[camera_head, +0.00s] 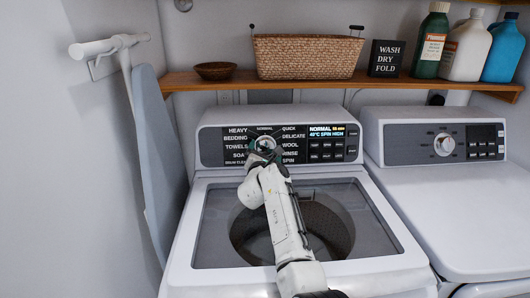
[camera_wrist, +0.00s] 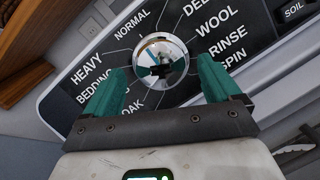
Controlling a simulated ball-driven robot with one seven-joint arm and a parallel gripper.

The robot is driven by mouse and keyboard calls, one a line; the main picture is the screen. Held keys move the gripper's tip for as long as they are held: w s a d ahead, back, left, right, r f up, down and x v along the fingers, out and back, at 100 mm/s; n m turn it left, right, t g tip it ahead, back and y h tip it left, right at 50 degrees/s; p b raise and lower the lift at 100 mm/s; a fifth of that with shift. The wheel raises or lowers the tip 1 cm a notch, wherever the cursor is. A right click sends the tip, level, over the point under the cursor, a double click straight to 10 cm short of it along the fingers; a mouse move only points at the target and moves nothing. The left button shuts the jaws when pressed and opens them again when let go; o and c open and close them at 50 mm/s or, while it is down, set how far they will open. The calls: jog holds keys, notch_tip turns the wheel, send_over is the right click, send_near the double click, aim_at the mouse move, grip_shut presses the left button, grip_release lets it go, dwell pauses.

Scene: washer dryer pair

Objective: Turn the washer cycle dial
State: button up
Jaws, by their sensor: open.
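The washer (camera_head: 330,275) stands in the middle of the head view, with a dark control panel (camera_head: 320,145) at its back. Its round silver cycle dial (camera_wrist: 161,62) shows in the wrist view, ringed by labels such as NORMAL, HEAVY, WOOL and RINSE. In the head view the dial (camera_head: 265,141) is partly hidden by my gripper (camera_head: 262,150). My gripper has green fingers and is open. In the wrist view its fingertips (camera_wrist: 163,65) lie to the left and right of the dial, apparently with gaps. I cannot tell whether either touches it.
A display (camera_head: 326,130) and buttons sit right of the dial. The dryer (camera_head: 445,190) stands at right. A wooden shelf (camera_head: 210,80) above holds a basket (camera_head: 305,57), a bowl and bottles. An ironing board (camera_head: 160,160) leans at left.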

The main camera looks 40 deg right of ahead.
aim_at(266, 147)
jog(key=shift+b+x, duration=0.4)
jog(key=shift+x, duration=0.75)
jog(key=shift+c, duration=0.4)
jog(key=c, duration=1)
jog(key=shift+o, duration=0.2)
